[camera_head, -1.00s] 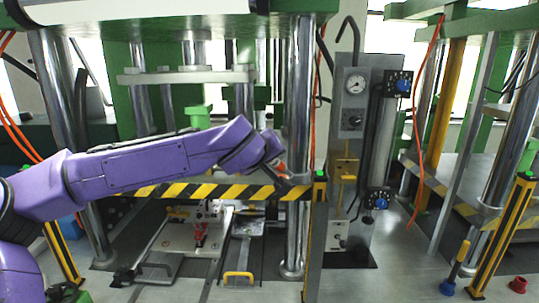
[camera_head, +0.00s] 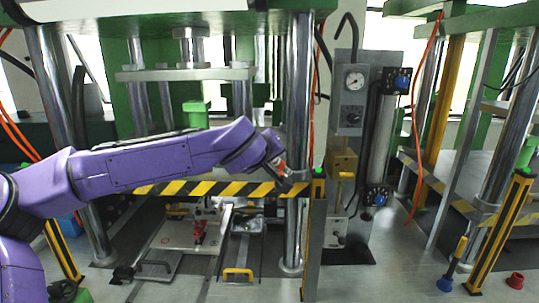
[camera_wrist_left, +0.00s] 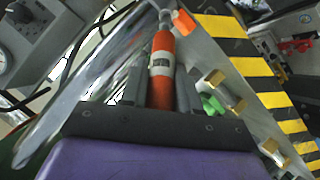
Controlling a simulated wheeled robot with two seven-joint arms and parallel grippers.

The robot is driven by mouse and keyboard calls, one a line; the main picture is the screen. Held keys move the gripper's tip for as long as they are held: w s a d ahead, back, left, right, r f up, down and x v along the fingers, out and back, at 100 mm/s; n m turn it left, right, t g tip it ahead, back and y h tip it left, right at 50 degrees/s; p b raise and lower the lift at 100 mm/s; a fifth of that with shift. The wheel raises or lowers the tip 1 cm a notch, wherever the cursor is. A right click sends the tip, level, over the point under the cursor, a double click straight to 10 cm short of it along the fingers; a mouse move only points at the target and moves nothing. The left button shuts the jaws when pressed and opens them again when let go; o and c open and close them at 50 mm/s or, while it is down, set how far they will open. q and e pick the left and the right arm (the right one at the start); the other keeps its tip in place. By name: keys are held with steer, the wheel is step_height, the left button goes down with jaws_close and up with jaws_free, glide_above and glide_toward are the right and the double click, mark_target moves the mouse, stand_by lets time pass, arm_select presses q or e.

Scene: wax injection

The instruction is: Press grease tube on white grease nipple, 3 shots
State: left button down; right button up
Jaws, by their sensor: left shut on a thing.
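My left gripper (camera_head: 284,174) is at the steel column on the right side of the front press, just above the striped barrier. In the left wrist view, its fingers (camera_wrist_left: 160,92) are shut on the orange grease tube (camera_wrist_left: 161,62), which has a pale label band. The tube points away from the gripper, and its far tip is close to a pale metal part at the top edge. I cannot tell whether the tip touches a nipple. The white grease nipple cannot be made out for certain. Brass fittings (camera_wrist_left: 215,79) show to the right of the tube. My right gripper is not in view.
The yellow-black striped barrier (camera_head: 225,189) runs across the press front. A grey control panel (camera_head: 352,95) with a gauge stands to the right of the column. Open floor (camera_head: 405,275) is at lower right.

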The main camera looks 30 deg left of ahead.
arm_select(q)
steer(key=shift+w+f, duration=0.15)
steer(key=shift+f, duration=0.05)
stand_by(0.4)
steer(key=shift+s+r+p, duration=0.3)
steer(key=shift+r+p, duration=0.15)
steer(key=shift+p, duration=0.15)
steer(key=shift+s+r, duration=0.15)
steer(key=shift+s, duration=0.15)
steer(key=shift+s+a+r+p, duration=0.15)
steer(key=shift+s+r+p, duration=0.25)
steer(key=shift+r+p, duration=0.35)
steer(key=s+p, duration=0.1)
steer(key=s+r+p, duration=0.2)
steer(key=shift+s+a+r, duration=0.2)
steer(key=shift+s+a, duration=0.05)
steer(key=shift+s, duration=0.05)
